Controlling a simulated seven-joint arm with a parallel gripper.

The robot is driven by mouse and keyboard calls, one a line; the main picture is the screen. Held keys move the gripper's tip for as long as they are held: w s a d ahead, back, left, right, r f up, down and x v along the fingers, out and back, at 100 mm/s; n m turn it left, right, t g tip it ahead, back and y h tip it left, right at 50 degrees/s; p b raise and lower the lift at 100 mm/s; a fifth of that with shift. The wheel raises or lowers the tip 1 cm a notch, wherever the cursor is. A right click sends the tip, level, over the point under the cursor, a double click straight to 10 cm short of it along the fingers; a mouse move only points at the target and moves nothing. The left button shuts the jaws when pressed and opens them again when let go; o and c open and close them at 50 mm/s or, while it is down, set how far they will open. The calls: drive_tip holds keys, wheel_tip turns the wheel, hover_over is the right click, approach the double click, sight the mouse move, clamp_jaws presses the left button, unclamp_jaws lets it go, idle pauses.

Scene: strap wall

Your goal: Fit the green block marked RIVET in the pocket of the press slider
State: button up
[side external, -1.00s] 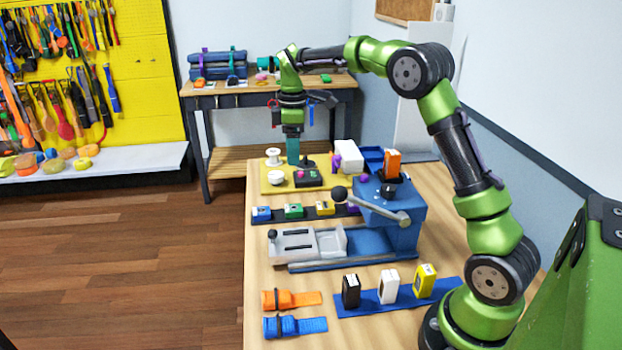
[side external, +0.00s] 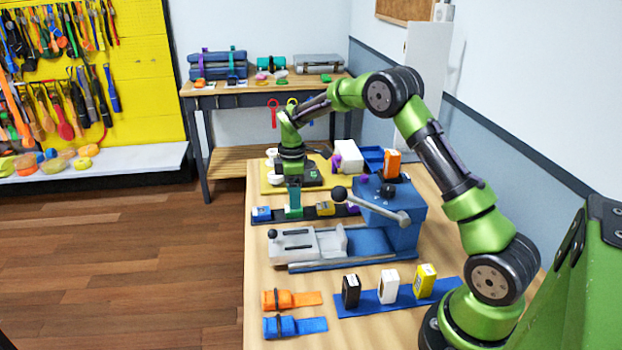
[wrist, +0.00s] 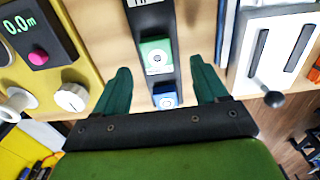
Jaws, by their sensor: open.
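A green block (wrist: 157,57) with a pale round mark sits on the dark strip (wrist: 151,20); its lettering is too small to read. My gripper (wrist: 160,76) is open, with one teal finger on each side of the strip and the green block between and just beyond the tips. In the side view my gripper (side external: 294,210) is low over the strip and hides most of the green block. The press slider (side external: 308,243) is the pale grey carriage on the rails of the blue press (side external: 392,217), with a recessed pocket at its right part. It lies nearer the camera than the strip.
Blue (side external: 262,214) and yellow (side external: 325,208) blocks flank the green one on the strip. The press lever (side external: 375,205) reaches out over the slider's side. Behind the strip is a yellow board (side external: 270,182) with spools and a gauge. Black, white and yellow blocks stand on a blue strip (side external: 372,308).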

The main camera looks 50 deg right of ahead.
wheel_tip(320, 180, down, 4)
drive_tip(key=shift+w+d+f, duration=0.15)
drive_tip(key=shift+f, duration=0.05)
drive_tip(key=shift+c, duration=0.3)
